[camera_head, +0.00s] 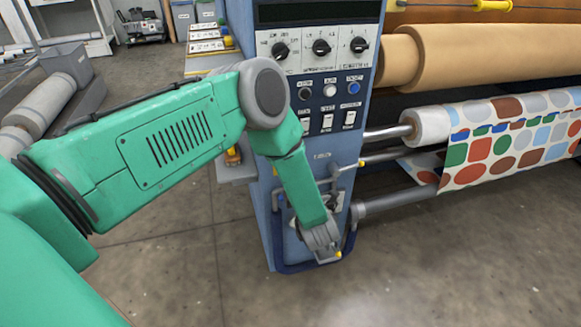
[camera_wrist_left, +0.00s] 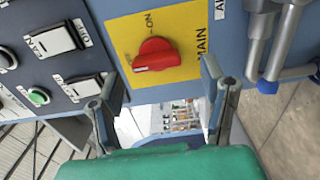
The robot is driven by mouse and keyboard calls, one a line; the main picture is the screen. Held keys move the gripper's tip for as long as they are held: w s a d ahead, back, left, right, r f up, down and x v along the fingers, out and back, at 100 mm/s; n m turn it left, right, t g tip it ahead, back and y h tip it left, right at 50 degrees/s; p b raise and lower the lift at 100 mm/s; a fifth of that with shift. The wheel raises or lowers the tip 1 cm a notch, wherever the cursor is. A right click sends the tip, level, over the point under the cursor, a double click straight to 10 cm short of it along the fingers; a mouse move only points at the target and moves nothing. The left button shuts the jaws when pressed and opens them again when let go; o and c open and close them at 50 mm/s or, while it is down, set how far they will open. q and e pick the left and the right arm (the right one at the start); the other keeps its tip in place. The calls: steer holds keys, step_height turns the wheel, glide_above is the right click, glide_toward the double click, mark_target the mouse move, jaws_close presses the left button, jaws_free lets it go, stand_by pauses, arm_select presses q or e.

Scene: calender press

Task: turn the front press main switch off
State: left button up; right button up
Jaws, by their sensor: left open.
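The main switch is a red rotary knob (camera_wrist_left: 155,54) on a yellow plate (camera_wrist_left: 183,25) in the left wrist view. "ON" is printed above it and "MAIN" to its right. The knob's grip lies roughly sideways in this tilted picture; I cannot read its exact setting. My left gripper (camera_wrist_left: 160,75) is open, one finger on each side below the knob, with nothing between the fingers. It faces the knob and appears apart from it. In the head view my left gripper (camera_head: 322,243) is low at the blue press cabinet (camera_head: 262,215), and my arm hides the switch. My right gripper is not in view.
Rocker switches (camera_wrist_left: 58,40) and a green button (camera_wrist_left: 38,97) lie left of the plate. Metal pipes (camera_wrist_left: 270,40) stand close on its right. In the head view, dials (camera_head: 321,47) sit higher on the cabinet and a patterned fabric roll (camera_head: 500,140) lies right.

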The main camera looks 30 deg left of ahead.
arm_select(q)
steer(key=v, duration=1)
steer(key=shift+f, duration=0.15)
